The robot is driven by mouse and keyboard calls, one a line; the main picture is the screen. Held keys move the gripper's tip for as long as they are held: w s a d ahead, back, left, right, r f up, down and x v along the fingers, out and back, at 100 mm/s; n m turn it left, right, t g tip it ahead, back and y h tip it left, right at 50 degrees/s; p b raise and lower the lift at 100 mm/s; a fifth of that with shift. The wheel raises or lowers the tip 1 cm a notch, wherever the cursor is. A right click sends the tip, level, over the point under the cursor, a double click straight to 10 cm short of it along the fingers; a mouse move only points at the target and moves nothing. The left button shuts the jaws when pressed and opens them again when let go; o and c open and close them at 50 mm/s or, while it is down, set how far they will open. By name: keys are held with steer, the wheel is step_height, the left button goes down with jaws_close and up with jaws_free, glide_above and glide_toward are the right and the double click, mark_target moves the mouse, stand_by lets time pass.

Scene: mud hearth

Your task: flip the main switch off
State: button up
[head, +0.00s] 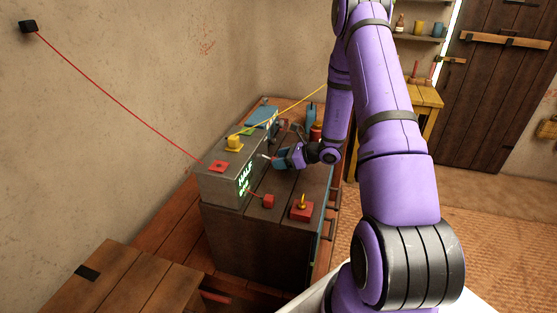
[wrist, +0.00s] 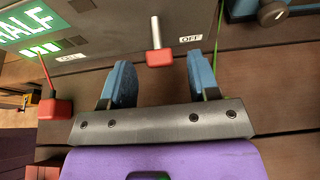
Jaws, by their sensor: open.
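The main switch is a metal lever with a red knob (wrist: 159,57), standing out from a grey box (wrist: 125,22). It stands between an ON label (wrist: 71,57) on its left and an OFF label (wrist: 190,39) on its right in the wrist view. My gripper (wrist: 158,72) is open, with one blue finger on each side of the knob; I cannot tell whether either finger touches it. In the head view my gripper (head: 282,159) is at the right face of the grey box (head: 214,186), and the lever is small there.
A glowing HALF display (wrist: 35,28) is on the box. A red block with a thin red rod (wrist: 55,107) lies left of my gripper. Blue equipment (wrist: 245,8) is at the upper right. A red block with a yellow top (head: 302,212) sits on the cabinet's near end.

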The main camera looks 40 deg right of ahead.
steer(key=shift+w+a+f, duration=0.25)
steer(key=shift+w+a, duration=0.05)
steer(key=shift+w, duration=0.1)
steer(key=c, duration=0.9)
steer(key=shift+f+t, duration=0.25)
steer(key=shift+t, duration=0.05)
steer(key=o, duration=0.9)
steer(key=v, duration=1)
steer(key=shift+s+d, duration=0.25)
steer(key=shift+d, duration=0.1)
